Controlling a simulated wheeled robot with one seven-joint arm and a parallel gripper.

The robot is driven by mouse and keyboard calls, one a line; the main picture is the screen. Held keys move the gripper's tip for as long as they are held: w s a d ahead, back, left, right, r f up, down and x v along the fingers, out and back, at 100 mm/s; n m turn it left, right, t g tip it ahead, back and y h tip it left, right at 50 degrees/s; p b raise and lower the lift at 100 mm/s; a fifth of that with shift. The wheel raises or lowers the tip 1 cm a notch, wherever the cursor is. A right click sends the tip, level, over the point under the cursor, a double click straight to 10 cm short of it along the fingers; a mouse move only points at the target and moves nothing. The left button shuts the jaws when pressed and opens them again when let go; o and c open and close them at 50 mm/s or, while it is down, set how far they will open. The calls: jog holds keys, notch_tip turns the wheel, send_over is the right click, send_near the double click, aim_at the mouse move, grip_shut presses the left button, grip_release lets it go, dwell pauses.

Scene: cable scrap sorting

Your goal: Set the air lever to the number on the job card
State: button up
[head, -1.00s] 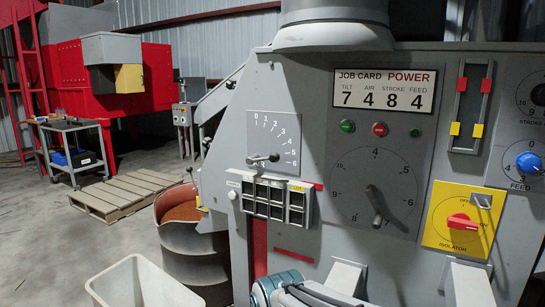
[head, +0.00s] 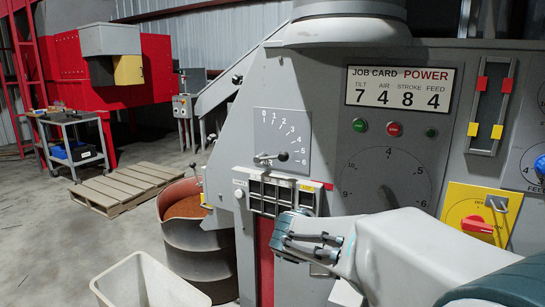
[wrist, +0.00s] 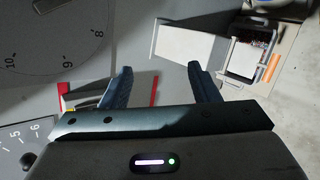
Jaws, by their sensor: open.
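A small lever with a dark round knob (head: 283,156) sits on a square plate (head: 293,128) with an arc of numbers 0 to 6. It lies nearly level, pointing between 5 and 6; its name label is not readable. My gripper (head: 300,240) is below and slightly right of it, apart from it. In the wrist view my gripper (wrist: 160,70) is open with nothing between its fingers; the knob (wrist: 28,158) shows at lower left.
A block of dark windows (head: 284,192) lies between lever and gripper. A large dial (head: 387,180) is to the right, its lower part hidden by my arm. The yellow isolator (head: 480,220) is further right. A rusty drum (head: 190,240) and pale bin (head: 148,285) stand left.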

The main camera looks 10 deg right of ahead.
jog(key=w+a+r+n+t+h, duration=0.1)
jog(key=w+a+r+n+t, duration=0.4)
jog(key=w+r+n, duration=0.45)
jog(key=n+t+y+p, duration=0.2)
jog(key=n+t, duration=0.3)
send_near(282, 158)
jog(key=p+x, duration=0.1)
jog(key=x, duration=1.1)
jog(key=shift+w+r, duration=0.1)
grip_shut()
jog(key=shift+d+n+h, duration=0.1)
jog(key=shift+n+h, duration=0.15)
jog(key=shift+h, duration=0.05)
